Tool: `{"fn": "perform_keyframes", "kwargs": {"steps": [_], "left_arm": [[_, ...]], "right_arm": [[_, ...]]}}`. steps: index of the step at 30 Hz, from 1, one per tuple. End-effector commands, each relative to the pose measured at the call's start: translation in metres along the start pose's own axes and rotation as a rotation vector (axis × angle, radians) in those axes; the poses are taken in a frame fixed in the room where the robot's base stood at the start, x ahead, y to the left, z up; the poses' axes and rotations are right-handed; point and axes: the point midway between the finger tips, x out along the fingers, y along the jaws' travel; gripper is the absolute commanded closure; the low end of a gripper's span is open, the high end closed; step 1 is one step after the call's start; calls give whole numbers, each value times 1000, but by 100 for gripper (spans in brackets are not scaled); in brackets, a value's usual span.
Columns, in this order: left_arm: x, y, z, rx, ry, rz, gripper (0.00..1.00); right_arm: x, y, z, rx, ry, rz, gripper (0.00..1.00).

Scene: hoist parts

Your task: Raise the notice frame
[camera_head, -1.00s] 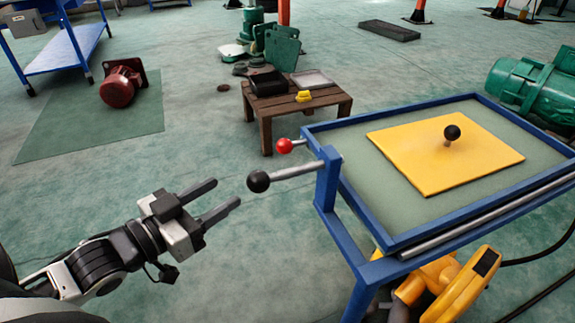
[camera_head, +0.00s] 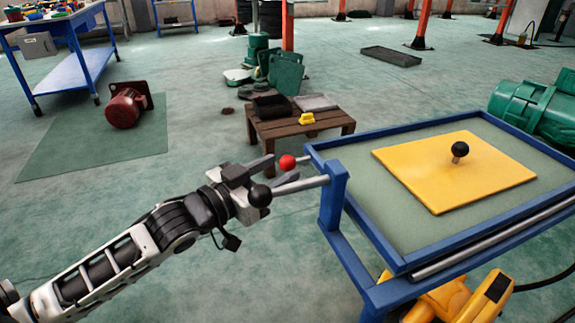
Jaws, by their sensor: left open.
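A blue-rimmed table (camera_head: 335,198) stands at the right with a flat yellow plate (camera_head: 440,185) on its green top; a black-knobbed stem (camera_head: 460,150) rises from the plate. I cannot tell which part is the notice frame. Two grey rods stick out from the table's left corner, one with a red knob (camera_head: 287,162), one with a black knob (camera_head: 259,195). My left gripper (camera_head: 283,168) is open, its fingers pointing at the red knob. The red knob shows between the fingertips; contact cannot be told. The black knob overlaps the gripper's near side. My right gripper is not in view.
A low wooden table (camera_head: 300,126) with dark trays and a yellow item stands behind the rods. A red motor (camera_head: 127,108) lies on a green mat at left. A green motor (camera_head: 533,112) is at far right. Yellow machinery (camera_head: 450,300) sits under the blue table.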

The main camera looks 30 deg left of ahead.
Motion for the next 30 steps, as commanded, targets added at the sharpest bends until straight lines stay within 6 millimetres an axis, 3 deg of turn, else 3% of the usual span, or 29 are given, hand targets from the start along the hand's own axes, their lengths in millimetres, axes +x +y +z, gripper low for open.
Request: {"fn": "perform_keyframes", "kwargs": {"steps": [8, 19, 24, 30], "left_arm": [[30, 0, 0, 2, 0, 0, 52], [34, 0, 0, 2, -1, 0, 52], [34, 0, 0, 2, -1, 0, 100], [34, 0, -1, 5, 0, 1, 100]], "right_arm": [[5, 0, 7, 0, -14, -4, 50], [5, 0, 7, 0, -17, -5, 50], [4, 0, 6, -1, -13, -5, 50], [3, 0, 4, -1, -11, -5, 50]]}}
